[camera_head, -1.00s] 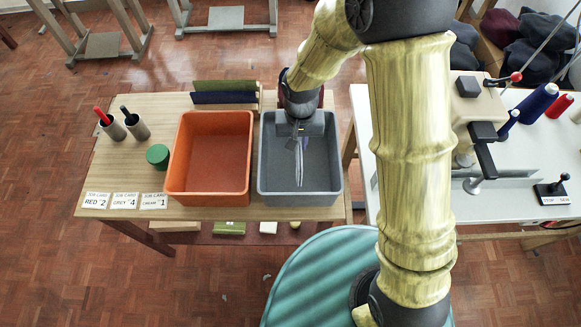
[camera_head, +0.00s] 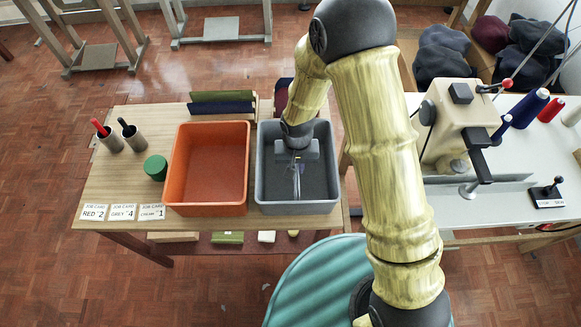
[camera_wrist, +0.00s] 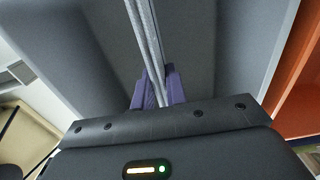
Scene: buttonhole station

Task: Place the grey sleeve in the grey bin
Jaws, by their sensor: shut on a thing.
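My gripper (camera_head: 296,172) points down inside the grey bin (camera_head: 337,165), below the level of its rim. It is shut on the grey sleeve (camera_head: 297,187), which looks thin and edge-on in the head view. In the wrist view the sleeve (camera_wrist: 148,45) runs as a narrow grey strip between the purple fingertips (camera_wrist: 157,88) and out of the top of the picture. The grey bin's inside (camera_wrist: 75,50) fills most of that view. I cannot tell whether the sleeve touches the bin floor.
An orange bin (camera_head: 208,165) stands close on the left of the grey one. Job cards (camera_head: 122,212), a green round object (camera_head: 156,167) and two cups (camera_head: 133,138) are further left. A sewing machine (camera_head: 450,115) stands on the white table at right.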

